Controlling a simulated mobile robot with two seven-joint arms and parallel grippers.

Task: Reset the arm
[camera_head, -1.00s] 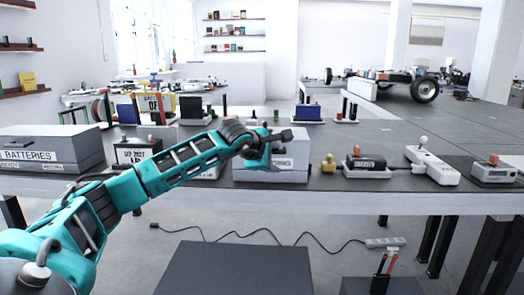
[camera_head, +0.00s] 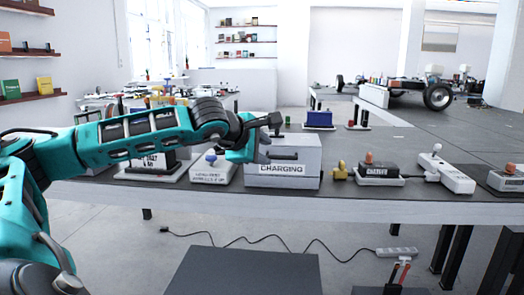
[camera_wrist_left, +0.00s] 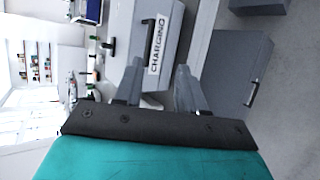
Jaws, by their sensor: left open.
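My left arm, teal and black, comes in from the left in the head view. Its gripper (camera_head: 268,138) is in front of the upper left part of a grey box labelled CHARGING (camera_head: 300,155). In the left wrist view the two grey fingers (camera_wrist_left: 158,88) are apart with nothing between them. The same CHARGING box (camera_wrist_left: 150,30) lies ahead of the fingers there, turned sideways in the picture. I cannot tell whether the gripper touches the box. My right gripper is not in view.
A long dark table (camera_head: 400,207) holds a yellow piece (camera_head: 340,171), a black charger (camera_head: 379,170) and a white power strip (camera_head: 447,173) right of the box. A cable (camera_head: 265,241) runs on the floor. A dark flat-topped block (camera_head: 240,272) stands in front.

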